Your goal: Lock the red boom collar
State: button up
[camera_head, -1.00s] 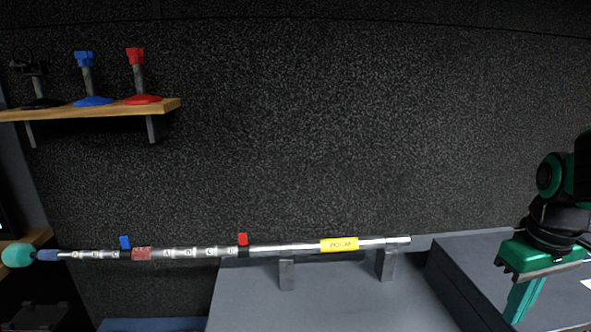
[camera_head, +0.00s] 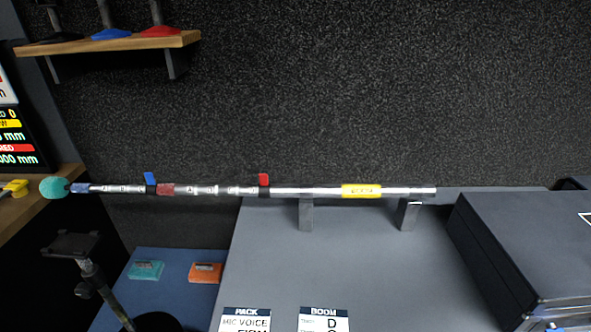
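The boom pole (camera_head: 310,191) lies level across the picture on two grey supports on a grey surface. The red boom collar (camera_head: 264,187) is a dark ring on the pole with a red lever; the lever stands up above the pole. A second collar with a blue lever (camera_head: 151,181) sits further left, its lever also up and tilted a little. A yellow label (camera_head: 361,191) wraps the pole at right. A teal foam tip (camera_head: 54,188) is at the left end. My gripper is not in view now.
A dark case (camera_head: 525,255) stands at right on the grey bench (camera_head: 340,260). A black stand (camera_head: 90,270) is at lower left. A wooden shelf (camera_head: 110,44) is above.

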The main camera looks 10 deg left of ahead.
aim_at(264, 180)
jog(key=z, duration=1.25)
jog(key=k, duration=1.3)
jog(key=u, duration=1.7)
jog(key=i, duration=1)
